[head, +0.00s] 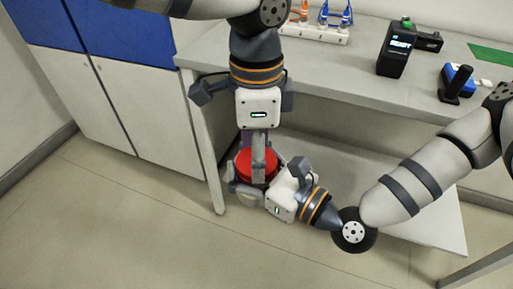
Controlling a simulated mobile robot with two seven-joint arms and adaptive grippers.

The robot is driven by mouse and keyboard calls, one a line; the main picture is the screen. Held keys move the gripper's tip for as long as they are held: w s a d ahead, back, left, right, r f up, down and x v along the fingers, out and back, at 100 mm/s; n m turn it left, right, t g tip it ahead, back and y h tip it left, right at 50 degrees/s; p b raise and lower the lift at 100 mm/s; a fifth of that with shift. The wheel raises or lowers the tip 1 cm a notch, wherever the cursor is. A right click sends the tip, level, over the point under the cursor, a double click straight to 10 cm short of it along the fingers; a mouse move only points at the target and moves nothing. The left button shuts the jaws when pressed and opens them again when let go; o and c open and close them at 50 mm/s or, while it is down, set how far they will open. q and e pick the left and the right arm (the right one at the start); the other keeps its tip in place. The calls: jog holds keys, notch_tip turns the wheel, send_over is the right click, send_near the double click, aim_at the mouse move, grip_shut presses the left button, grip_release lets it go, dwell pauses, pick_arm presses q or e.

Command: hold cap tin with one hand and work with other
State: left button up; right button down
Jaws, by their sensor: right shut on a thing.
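The cap tin, a round red tin (243,161), is held in the air in front of the bench, low in the middle of the head view. My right gripper (242,183) reaches in from the right and is shut on the tin's side; the grey fingers hide part of its lower wall. My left gripper (258,168) points down from above, its fingers in front of the red top. I cannot tell whether they touch it, nor how far apart they are.
The grey bench top (350,70) runs along the back. On it stand a white rack (316,34) with orange and blue items, a black device reading READY (396,50), a blue and black item (457,82) and a green mat (490,54). A lower shelf (345,160) lies behind the grippers.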

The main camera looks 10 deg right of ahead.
pick_arm(q)
jog(key=o, duration=1.3)
jog(key=shift+w, duration=0.1)
jog(key=shift+r, duration=2.25)
notch_tip(320, 180, up, 4)
jog(key=n, duration=0.4)
jog(key=shift+f, duration=0.25)
